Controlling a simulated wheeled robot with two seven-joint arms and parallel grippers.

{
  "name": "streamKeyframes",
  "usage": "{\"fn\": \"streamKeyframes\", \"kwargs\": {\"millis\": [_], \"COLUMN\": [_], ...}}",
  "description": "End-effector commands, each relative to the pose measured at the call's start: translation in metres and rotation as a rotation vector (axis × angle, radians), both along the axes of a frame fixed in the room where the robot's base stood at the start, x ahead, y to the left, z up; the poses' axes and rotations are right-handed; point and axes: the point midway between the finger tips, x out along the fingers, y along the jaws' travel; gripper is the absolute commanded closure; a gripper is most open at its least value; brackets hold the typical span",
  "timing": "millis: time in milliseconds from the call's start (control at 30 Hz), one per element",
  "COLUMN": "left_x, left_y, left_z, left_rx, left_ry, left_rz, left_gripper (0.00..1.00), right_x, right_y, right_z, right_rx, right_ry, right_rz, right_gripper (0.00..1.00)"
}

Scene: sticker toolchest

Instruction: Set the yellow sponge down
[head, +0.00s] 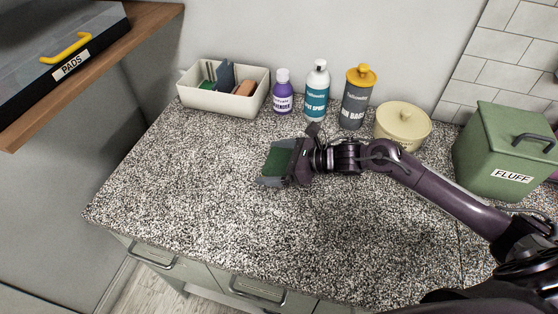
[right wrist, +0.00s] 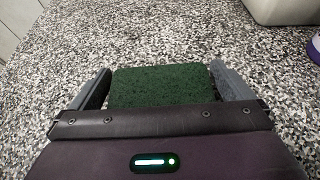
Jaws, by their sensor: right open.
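A sponge with a dark green face (head: 277,161) is at my right gripper (head: 272,164), over the speckled counter. No yellow shows on it in either view. In the right wrist view the green face (right wrist: 162,86) lies between the two grey fingers of the right gripper (right wrist: 162,82). The fingers are open, with a small gap visible on each side of the sponge. The sponge appears to lie flat on the counter; its underside is hidden. My left gripper is not in view.
Behind stand a cream bin (head: 225,98) with several items, a purple bottle (head: 282,94), a teal bottle (head: 316,92), a grey bottle with orange cap (head: 356,98), a cream lidded pot (head: 403,128) and a green FLUFF box (head: 500,155). The counter (head: 190,200) is clear left and in front.

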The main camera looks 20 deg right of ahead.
Motion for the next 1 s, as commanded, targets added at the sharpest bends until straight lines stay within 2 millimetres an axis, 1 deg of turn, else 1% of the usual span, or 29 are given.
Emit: {"fn": "streamKeyframes", "kwargs": {"millis": [100,333,367,600,667,867,1000], "left_x": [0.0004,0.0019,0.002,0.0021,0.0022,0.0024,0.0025], "left_y": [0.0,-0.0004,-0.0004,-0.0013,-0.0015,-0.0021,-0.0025], "left_z": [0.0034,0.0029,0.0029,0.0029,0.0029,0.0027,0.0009], "left_rx": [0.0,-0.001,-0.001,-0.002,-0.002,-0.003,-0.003], "left_ry": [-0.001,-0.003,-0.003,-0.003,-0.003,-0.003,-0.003], "left_rz": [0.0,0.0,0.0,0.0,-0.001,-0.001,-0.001], "left_gripper": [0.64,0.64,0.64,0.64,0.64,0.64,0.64], "right_x": [0.0043,0.0047,0.0047,0.0046,0.0046,0.0047,0.0051], "right_y": [0.0069,0.0074,0.0074,0.0073,0.0073,0.0073,0.0072], "right_z": [-0.0024,-0.0045,-0.0045,-0.0042,-0.0041,-0.0035,0.003], "right_rx": [0.0,-0.002,-0.002,-0.001,-0.001,-0.002,-0.003], "right_ry": [0.0,0.0,0.0,0.0,0.0,-0.001,-0.004], "right_rz": [0.001,0.0,0.0,0.0,0.001,0.001,0.002], "right_gripper": [0.0,0.0,0.01,0.33,0.39,0.39,0.39]}}
